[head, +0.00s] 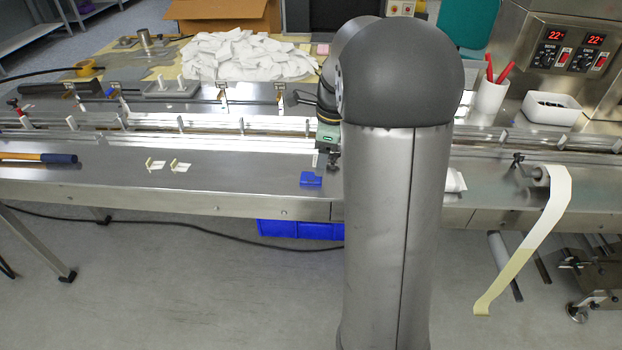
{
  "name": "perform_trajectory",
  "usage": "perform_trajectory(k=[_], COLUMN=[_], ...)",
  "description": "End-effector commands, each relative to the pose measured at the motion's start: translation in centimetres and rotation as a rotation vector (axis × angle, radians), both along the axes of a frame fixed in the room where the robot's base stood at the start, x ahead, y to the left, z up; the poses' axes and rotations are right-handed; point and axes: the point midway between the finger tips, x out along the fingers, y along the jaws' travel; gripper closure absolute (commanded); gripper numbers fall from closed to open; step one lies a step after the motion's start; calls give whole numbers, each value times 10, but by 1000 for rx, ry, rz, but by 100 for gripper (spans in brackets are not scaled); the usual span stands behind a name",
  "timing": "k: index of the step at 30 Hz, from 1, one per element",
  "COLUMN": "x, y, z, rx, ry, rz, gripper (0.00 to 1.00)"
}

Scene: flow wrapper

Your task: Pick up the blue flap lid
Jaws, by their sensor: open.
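A small blue piece, which looks like the blue flap lid (311,180), lies on the steel table's front strip, just left of my column. My gripper (326,163) points down just above it and slightly to its right. The gripper is open, with nothing seen between its fingers. It is small here and partly hidden by my column, so the exact gap to the lid cannot be told.
A conveyor channel with rails (230,125) runs behind the lid. Two small cream pieces (168,166) and a blue-handled tool (45,158) lie to the left on the steel table (120,188). A white packet (455,181) lies right of my column. A blue crate (290,230) is below the edge.

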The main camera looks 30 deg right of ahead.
Motion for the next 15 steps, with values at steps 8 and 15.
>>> perform_trajectory(k=[8,15], x=[5,14], y=[5,15], z=[-20,-53], rx=[0,0], ry=[1,2], rz=[2,1], gripper=[35,35])
